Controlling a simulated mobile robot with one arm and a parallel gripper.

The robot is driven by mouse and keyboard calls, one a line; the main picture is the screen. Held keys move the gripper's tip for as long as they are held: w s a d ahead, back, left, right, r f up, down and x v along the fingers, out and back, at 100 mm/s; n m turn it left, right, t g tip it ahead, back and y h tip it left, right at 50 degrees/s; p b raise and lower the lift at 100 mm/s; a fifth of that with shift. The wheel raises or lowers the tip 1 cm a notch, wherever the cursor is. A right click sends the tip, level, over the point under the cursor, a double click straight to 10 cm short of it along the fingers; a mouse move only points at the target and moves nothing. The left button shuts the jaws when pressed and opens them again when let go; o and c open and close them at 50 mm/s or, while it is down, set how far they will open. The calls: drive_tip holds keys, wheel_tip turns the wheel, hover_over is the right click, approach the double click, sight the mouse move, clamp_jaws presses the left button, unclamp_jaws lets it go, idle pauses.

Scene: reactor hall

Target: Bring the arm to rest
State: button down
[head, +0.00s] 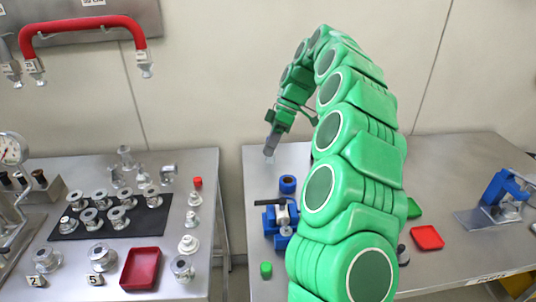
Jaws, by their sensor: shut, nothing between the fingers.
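My green arm rises from the bottom right of the middle in the head view, arches up and bends over to the left. My gripper (270,146) hangs at its end, pointing down, above the back left part of the right table (450,170). It is shut and empty, and looks apart from the things around it. The arm hides part of the right table and what stands behind it.
A blue vise (280,222), a blue ring (288,185) and a green cylinder (266,269) stand below my gripper. Right are a red tray (427,238) and another blue device (506,190). The left table holds metal fittings on a black mat (140,222). A red pipe (80,24) hangs above.

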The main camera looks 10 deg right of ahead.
drive_tip(key=shift+w+d+r, duration=0.1)
drive_tip(key=shift+r, duration=0.15)
idle(0.3)
